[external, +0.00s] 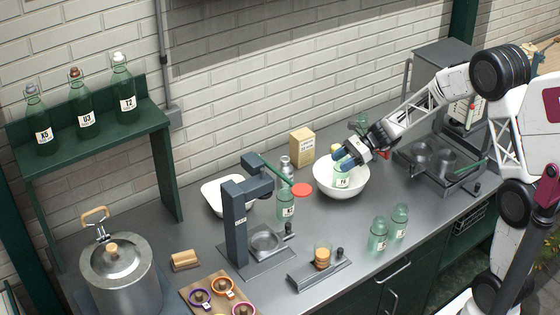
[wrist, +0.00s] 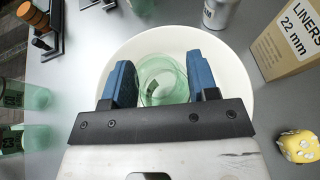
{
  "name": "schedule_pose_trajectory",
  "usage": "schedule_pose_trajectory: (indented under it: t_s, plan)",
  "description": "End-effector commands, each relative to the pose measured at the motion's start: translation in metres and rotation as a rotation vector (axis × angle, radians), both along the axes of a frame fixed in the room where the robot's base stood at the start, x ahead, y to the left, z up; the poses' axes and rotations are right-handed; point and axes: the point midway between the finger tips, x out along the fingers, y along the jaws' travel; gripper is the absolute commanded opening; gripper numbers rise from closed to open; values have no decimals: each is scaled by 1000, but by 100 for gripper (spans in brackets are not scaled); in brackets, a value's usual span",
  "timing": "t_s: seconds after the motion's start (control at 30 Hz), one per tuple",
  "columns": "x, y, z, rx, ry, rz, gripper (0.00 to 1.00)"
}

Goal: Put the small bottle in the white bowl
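The small bottle (external: 342,182), clear green with a pale label, is upright or nearly so inside the white bowl (external: 322,189), below my gripper (external: 345,163). In the wrist view the bottle (wrist: 163,82) sits between the two blue fingers of my gripper (wrist: 162,85), which appear to touch its sides. The round white bowl (wrist: 235,75) surrounds it there. Whether the bottle's base rests on the bowl floor is hard to tell. My gripper reaches in from the upper right, its fingers over the bowl.
A box of liners (external: 302,146) and a grey metal bottle (external: 286,166) stand behind and left of the bowl. A dark press stand (external: 236,222) is to the left. Two green bottles (external: 378,236) stand in front. A yellow object (wrist: 297,145) lies near the bowl.

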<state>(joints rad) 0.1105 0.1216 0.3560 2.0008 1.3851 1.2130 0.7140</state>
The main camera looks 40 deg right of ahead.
Motion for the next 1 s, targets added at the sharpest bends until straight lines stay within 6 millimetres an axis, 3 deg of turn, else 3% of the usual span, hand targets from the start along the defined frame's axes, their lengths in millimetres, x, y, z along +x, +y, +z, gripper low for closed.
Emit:
schedule_pose_trajectory:
  t_s: [0.03,0.13,0.57,1.0]
  plan:
    - [0,0,0,0,0,0,62]
    - [0,0,0,0,0,0,77]
    - [0,-1,4,0,0,0,77]
    - [-7,-40,20,0,-1,-3,77]
